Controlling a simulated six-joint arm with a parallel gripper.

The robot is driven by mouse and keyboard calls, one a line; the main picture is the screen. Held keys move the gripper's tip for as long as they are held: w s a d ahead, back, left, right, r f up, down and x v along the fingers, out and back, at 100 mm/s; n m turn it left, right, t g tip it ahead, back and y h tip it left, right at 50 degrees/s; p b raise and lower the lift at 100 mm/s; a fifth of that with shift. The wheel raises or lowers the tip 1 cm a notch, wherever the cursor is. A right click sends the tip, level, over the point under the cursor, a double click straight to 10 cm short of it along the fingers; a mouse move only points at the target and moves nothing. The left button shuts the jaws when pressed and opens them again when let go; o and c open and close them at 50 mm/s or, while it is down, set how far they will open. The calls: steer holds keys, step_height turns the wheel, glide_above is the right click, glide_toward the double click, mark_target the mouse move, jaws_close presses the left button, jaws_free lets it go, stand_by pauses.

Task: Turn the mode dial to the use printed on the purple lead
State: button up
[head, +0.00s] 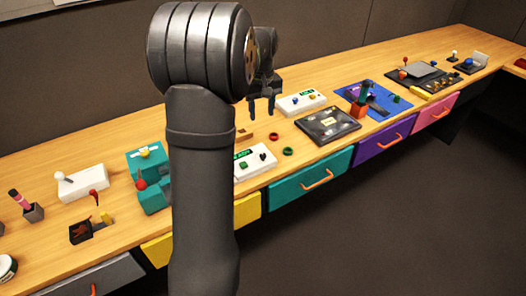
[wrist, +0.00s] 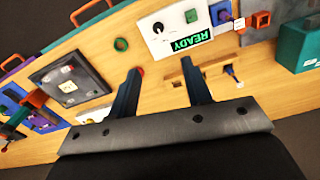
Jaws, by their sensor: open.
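A white panel (wrist: 183,28) with a green READY label shows at the top of the wrist view and, partly behind my arm, in the head view (head: 254,163). It carries a black round knob (wrist: 158,28) with a pale mark, which may be the mode dial, and a dark green knob (head: 243,165). A small blue piece (wrist: 230,70) with a pale tag lies right of my gripper in the wrist view. My gripper (wrist: 160,67) is open and empty above the bench; it also shows in the head view (head: 261,107).
A green ring (wrist: 121,44) and a red ring (head: 274,136) lie beside the panel. A dark framed plate (head: 328,125), a second white panel (head: 302,102), a slotted wooden block (wrist: 178,77) and a teal box (wrist: 300,45) stand nearby. Drawers line the bench front.

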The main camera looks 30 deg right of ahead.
mark_target(263, 155)
steer(key=shift+n, duration=0.3)
step_height(263, 155, down, 18)
steer(key=shift+d+r, duration=0.15)
steer(key=shift+r, duration=0.1)
jaws_close()
stand_by(0.4)
steer(key=m, duration=0.5)
steer(key=shift+m, duration=2.4)
